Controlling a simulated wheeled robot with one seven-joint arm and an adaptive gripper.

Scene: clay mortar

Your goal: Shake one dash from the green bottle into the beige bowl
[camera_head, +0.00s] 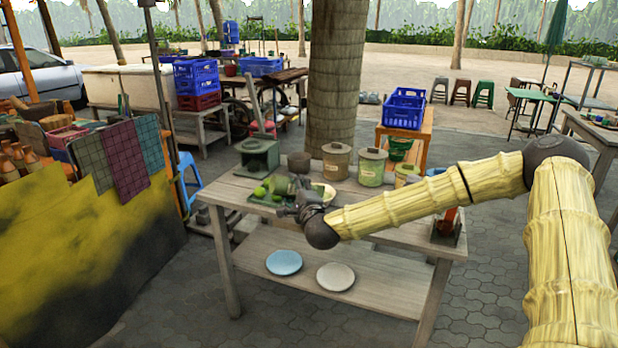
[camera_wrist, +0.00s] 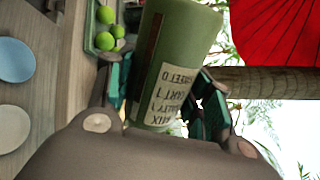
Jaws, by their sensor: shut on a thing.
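My gripper (camera_wrist: 165,105) is shut on the green bottle (camera_wrist: 180,50), with one finger on each side of it. The bottle has a pale label with dark print that reads upside down in the wrist view. The bottle lies well over from upright against the scene; its mouth cannot be made out. In the head view my gripper (camera_head: 300,195) is above the table, and the bottle is hard to tell from its dark parts.
A tray with green limes (camera_head: 262,190) lies left of my gripper. Lidded pots (camera_head: 336,162) and a dark green stove-like block (camera_head: 257,155) stand along the table's back. A blue plate (camera_head: 284,262) and a beige plate (camera_head: 335,277) rest on the lower shelf.

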